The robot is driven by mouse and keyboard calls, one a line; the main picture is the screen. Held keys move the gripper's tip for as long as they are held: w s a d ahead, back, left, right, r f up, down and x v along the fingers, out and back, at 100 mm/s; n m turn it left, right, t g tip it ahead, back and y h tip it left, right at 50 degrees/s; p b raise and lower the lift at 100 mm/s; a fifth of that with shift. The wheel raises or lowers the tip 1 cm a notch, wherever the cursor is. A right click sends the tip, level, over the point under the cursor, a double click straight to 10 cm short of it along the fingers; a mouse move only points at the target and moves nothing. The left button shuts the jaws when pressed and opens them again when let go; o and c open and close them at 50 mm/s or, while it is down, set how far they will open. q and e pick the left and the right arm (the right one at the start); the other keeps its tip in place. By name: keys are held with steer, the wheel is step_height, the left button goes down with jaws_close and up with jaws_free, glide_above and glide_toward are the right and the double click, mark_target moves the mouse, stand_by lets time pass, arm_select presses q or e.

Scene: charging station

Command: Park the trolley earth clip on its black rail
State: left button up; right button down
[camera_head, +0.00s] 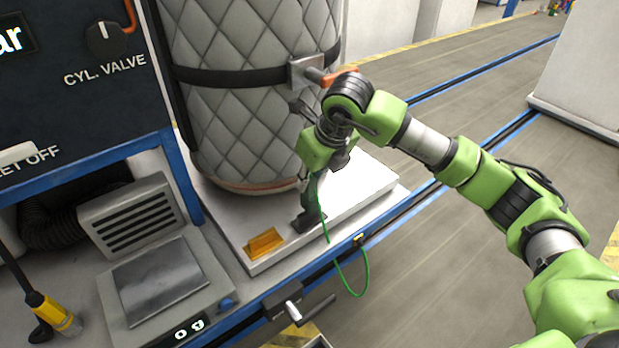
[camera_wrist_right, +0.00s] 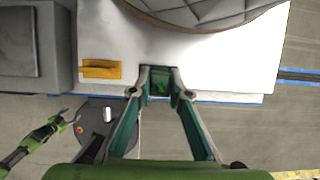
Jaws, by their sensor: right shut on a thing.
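My right gripper (camera_head: 309,212) points down over the front edge of the white trolley deck (camera_head: 345,205). It also shows in the wrist view (camera_wrist_right: 160,82), its fingers shut on a small green thing (camera_wrist_right: 160,88), which I take for the earth clip. The clip is mostly hidden by the fingertips. A thin green cable (camera_head: 366,275) hangs from there in a loop up to a small yellow fitting on the blue trolley edge. A dark part lies at the fingertips; I cannot tell whether it is the black rail. In the wrist view, a green arm (camera_wrist_right: 40,140), apparently my left, shows at left; its jaws are unclear.
An orange-yellow block (camera_head: 264,243) lies to the left. A scale (camera_head: 165,285) stands further left. The floor at right is open.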

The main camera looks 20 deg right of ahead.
mark_target(310, 190)
steer(key=shift+f+b, duration=1.6)
steer(key=shift+f, duration=0.25)
steer(key=c, duration=1.8)
jaws_free()
steer(key=shift+r, duration=0.1)
steer(key=v, duration=1.2)
steer(key=shift+d, duration=0.1)
